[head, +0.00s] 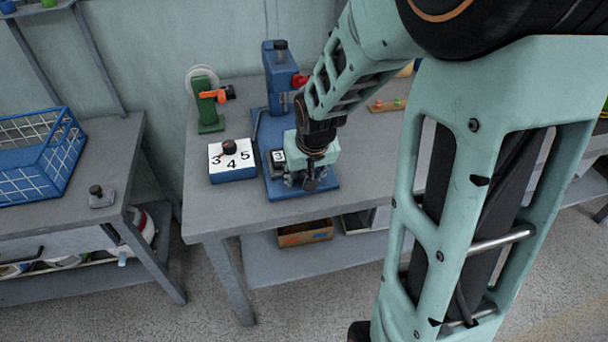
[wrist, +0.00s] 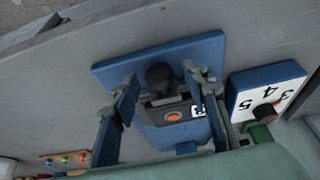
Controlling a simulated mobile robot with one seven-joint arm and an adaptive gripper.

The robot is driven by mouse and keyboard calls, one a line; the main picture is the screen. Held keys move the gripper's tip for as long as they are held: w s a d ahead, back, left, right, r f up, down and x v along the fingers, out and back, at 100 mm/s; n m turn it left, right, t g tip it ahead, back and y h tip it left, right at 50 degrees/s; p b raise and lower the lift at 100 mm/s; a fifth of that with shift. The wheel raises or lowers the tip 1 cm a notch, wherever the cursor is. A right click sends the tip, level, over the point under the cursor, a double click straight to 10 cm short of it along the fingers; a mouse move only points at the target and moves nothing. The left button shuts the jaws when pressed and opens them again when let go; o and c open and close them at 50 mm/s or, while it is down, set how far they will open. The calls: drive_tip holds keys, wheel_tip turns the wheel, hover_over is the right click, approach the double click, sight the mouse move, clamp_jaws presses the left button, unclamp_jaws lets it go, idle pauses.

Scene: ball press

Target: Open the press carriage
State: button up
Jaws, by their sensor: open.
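The blue press (head: 279,80) stands on the table, its blue base plate (head: 325,190) reaching toward the front edge. My gripper (head: 308,184) is low over the front of this plate and hides much of the carriage in the head view. In the wrist view the base plate (wrist: 205,52) carries a dark carriage (wrist: 150,111) with an orange round spot (wrist: 173,116) and a black knob (wrist: 160,76) at its front. My gripper (wrist: 161,76) is open, one finger on each side of the knob. I cannot tell whether either finger touches it.
A blue box (head: 232,173) with a white face numbered 3, 4, 5 and a dark knob stands left of the press. A green stand (head: 207,105) with an orange part is behind it. A blue wire basket (head: 45,160) sits on the left table. The table's front strip is clear.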

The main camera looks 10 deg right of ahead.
drive_tip(key=v, duration=0.7)
drive_tip(key=shift+r, duration=0.25)
drive_tip(key=shift+s, duration=0.15)
